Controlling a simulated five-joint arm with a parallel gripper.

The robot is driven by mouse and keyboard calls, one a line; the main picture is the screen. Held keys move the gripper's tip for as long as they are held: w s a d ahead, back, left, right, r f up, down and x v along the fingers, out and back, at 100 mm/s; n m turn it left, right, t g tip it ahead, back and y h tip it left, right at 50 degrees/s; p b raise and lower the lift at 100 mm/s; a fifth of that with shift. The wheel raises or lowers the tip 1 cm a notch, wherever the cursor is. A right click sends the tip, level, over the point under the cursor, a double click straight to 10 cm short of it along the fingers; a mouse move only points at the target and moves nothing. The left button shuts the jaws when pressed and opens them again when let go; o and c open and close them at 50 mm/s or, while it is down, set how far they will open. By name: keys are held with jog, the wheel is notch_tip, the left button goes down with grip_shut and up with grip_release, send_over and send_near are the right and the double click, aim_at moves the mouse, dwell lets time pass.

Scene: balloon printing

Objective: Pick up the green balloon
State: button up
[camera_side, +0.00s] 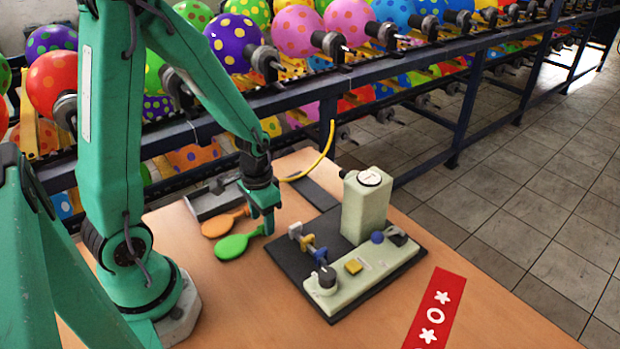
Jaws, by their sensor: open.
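The green balloon (233,246) lies flat and uninflated on the wooden table, its neck pointing right and up. My gripper (266,222) points down at the neck end of the green balloon. It is open, with its fingers right at or just over the neck; whether they touch it I cannot tell. An orange balloon (217,226) lies flat just behind the green one, also uninflated.
A pale green machine (365,205) on a dark base plate stands right of my gripper. A grey metal block (212,202) lies behind the balloons. A red printed strip (433,310) lies at front right. A rack of inflated balloons runs behind the table (225,300).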

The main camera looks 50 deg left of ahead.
jog(key=shift+f, duration=1.05)
jog(key=c, duration=0.9)
